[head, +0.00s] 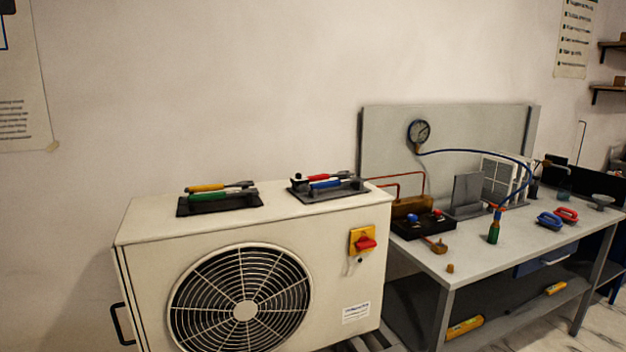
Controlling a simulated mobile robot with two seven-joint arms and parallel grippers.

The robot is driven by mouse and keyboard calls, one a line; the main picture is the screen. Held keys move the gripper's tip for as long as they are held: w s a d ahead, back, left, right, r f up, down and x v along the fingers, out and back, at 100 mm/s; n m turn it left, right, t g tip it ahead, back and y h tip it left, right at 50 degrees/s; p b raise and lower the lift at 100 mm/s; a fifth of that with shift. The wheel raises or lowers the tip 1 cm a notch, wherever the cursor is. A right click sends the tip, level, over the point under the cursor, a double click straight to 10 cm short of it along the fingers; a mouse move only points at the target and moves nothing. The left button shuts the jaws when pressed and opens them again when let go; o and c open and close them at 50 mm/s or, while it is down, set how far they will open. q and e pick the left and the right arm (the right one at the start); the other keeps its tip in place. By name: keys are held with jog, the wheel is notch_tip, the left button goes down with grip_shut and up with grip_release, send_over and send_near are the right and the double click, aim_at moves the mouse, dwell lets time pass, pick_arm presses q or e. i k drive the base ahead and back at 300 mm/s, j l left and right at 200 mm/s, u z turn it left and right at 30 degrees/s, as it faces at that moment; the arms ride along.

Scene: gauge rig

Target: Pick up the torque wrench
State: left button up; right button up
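Neither of my grippers is in view. No tool can be named for sure as the torque wrench from here. On top of the white fan unit (150,221), a dark mat (190,210) bears a yellow-handled tool (205,187) and a green-handled tool (208,197), both with grey heads pointing right. To its right, a grey holder (310,197) bears a red-handled tool (318,178) and a blue-handled tool (325,184). All are small in the picture, and their exact kinds are hard to tell.
A grey workbench (480,260) stands right of the unit, with a round gauge (419,132) on its back panel, a blue hose (480,151), a green bottle-like item (494,230), and blue (549,221) and red (567,215) handled items. Its lower shelf holds a yellow item (464,327).

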aim_at(307, 179)
jog(key=i+l+z, duration=0.1)
jog(key=i+l, duration=0.6)
jog(key=i, duration=0.2)
jog(key=i+l+z, duration=0.15)
jog(key=i+l, duration=0.2)
jog(key=i, duration=0.1)
